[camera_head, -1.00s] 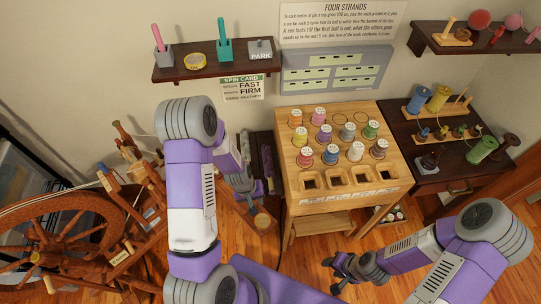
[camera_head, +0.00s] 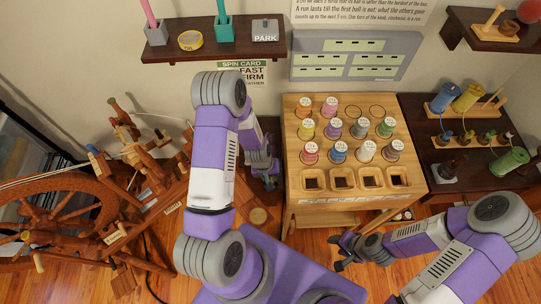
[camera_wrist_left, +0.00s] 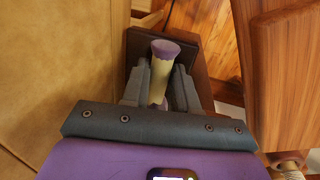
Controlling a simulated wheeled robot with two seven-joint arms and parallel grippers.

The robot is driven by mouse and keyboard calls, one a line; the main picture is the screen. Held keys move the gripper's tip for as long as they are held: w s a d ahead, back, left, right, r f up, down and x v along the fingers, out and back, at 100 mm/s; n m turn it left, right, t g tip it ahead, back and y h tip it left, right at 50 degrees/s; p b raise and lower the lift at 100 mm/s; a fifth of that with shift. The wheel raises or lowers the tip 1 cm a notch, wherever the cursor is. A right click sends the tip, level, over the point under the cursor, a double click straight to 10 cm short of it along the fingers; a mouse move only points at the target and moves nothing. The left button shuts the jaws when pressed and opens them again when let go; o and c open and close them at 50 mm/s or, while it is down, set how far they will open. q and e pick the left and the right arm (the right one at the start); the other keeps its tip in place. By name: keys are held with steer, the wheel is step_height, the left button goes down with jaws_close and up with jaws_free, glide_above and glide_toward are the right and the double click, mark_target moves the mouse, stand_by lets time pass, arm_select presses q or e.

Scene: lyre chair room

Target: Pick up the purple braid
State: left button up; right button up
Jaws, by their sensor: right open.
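In the left wrist view a pale yellow-green roll with purple ends (camera_wrist_left: 160,75), which looks like the purple braid, stands in a narrow dark holder (camera_wrist_left: 206,88). My left gripper (camera_wrist_left: 161,75) has one finger on each side of it; whether the fingers touch it cannot be made out. In the head view my left gripper (camera_head: 268,182) is low, just left of the wooden bobbin stand, and the braid is hidden there. My right gripper (camera_head: 341,258) is open and empty, low in front of the stand.
The wooden stand (camera_head: 297,165) with several labelled bobbins is close beside my left gripper. A spinning wheel (camera_head: 75,205) is on the left. A dark side table (camera_head: 470,180) with spools is on the right. A wall shelf (camera_head: 190,55) hangs above.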

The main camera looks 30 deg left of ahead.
arm_select(q)
steer(key=shift+c, duration=0.2)
jaws_close()
